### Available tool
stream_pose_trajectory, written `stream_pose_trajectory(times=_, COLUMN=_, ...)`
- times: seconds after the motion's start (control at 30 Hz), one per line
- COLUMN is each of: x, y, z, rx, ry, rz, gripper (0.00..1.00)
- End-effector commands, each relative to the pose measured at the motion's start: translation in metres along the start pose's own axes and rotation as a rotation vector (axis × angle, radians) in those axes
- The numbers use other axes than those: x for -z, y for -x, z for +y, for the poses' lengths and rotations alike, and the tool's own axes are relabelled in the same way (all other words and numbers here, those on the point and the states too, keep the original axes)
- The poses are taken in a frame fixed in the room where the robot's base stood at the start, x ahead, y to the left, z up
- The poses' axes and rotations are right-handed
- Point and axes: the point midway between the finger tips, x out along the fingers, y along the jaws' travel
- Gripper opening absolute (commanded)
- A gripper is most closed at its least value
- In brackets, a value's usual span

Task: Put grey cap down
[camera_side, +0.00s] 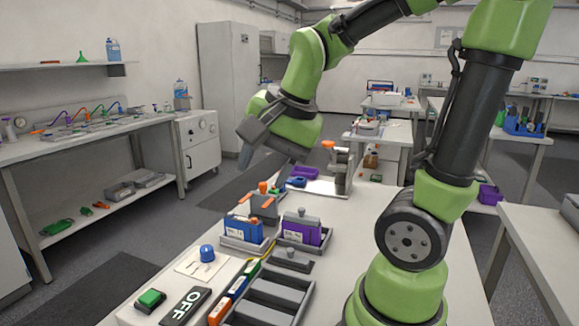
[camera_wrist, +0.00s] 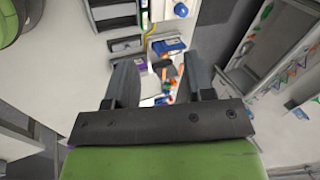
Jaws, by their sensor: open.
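My gripper (camera_side: 288,147) is open and hangs above the far part of the bench, well above the things there. In the wrist view my gripper (camera_wrist: 160,68) shows two spread fingers with nothing held between them. A small grey cap (camera_side: 301,212) sits on top of the purple block (camera_side: 302,231), which stands upright in a grey holder. A similar grey knob (camera_side: 290,253) sits on a low dark plate just in front. I cannot tell for sure which one is the named grey cap. My gripper is apart from both.
A blue block (camera_side: 243,229) stands left of the purple one. A grey box with orange clips (camera_side: 264,205) is behind. A blue cap (camera_side: 207,252) rests on a white card, near a green button (camera_side: 150,299) and an OFF sign (camera_side: 186,305). A dark post (camera_side: 342,172) stands farther back.

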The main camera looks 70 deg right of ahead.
Motion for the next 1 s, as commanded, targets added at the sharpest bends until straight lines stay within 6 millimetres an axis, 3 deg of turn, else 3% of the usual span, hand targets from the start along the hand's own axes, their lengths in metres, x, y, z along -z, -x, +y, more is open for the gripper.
stream_pose_trajectory(times=0.1, x=-0.036, y=0.028, z=0.009, rx=0.125, ry=0.415, rz=-0.011, gripper=0.49)
stream_pose_trajectory(times=0.2, x=-0.055, y=0.040, z=0.018, rx=0.201, ry=0.675, rz=-0.007, gripper=0.49)
stream_pose_trajectory(times=0.33, x=-0.068, y=0.049, z=0.027, rx=0.260, ry=0.875, rz=0.004, gripper=0.49)
stream_pose_trajectory(times=1.0, x=-0.071, y=0.050, z=0.029, rx=0.276, ry=0.937, rz=0.011, gripper=0.49)
